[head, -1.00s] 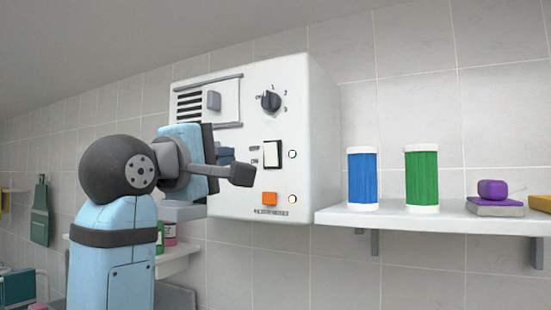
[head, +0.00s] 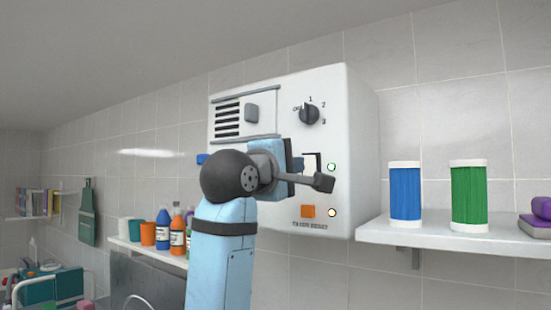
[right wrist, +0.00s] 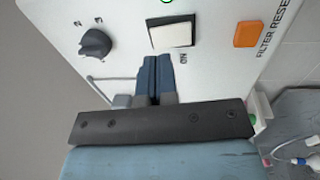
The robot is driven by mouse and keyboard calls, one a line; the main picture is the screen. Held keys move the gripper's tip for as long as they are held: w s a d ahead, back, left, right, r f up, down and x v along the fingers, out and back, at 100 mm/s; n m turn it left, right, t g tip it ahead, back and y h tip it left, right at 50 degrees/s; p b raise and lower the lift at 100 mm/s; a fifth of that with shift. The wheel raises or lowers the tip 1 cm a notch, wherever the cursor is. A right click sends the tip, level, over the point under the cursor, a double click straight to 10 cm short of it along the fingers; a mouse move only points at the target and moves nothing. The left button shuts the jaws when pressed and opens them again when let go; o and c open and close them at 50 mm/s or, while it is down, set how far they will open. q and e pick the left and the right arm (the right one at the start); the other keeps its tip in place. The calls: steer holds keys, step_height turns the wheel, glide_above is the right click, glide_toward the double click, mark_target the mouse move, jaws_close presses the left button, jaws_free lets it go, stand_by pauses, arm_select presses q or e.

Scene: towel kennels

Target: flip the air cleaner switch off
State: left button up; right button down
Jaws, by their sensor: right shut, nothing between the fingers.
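The air cleaner (head: 355,130) is a white box on the tiled wall. Its white rocker switch (head: 310,161) sits in a dark frame on the front, partly hidden behind my right gripper in the head view. The right wrist view shows the whole rocker (right wrist: 171,34), with "ON" printed beside its near edge. My right gripper (right wrist: 157,68) is shut and empty, its blue fingertips just short of the rocker's ON end. I cannot tell whether they touch the panel. A lamp (head: 331,167) beside the switch shows green. My left gripper is not in view.
A dark knob (head: 310,114) sits above the switch and an orange filter reset button (head: 308,211) below it. A shelf (head: 450,234) at right holds a blue (head: 405,195) and a green (head: 468,197) cylinder. Bottles (head: 163,230) stand on a shelf at left.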

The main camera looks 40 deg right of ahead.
mark_target(310, 161)
steer(key=p+x, duration=0.1)
steer(key=x, duration=0.3)
steer(key=shift+w+d, duration=0.1)
steer(key=shift+d, duration=0.2)
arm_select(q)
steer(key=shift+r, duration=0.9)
arm_select(e)
steer(key=shift+d, duration=0.15)
steer(key=shift+a+r, duration=0.15)
steer(key=shift+a, duration=0.25)
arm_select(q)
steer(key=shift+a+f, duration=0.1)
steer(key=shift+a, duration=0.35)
arm_select(e)
steer(key=shift+d, duration=0.1)
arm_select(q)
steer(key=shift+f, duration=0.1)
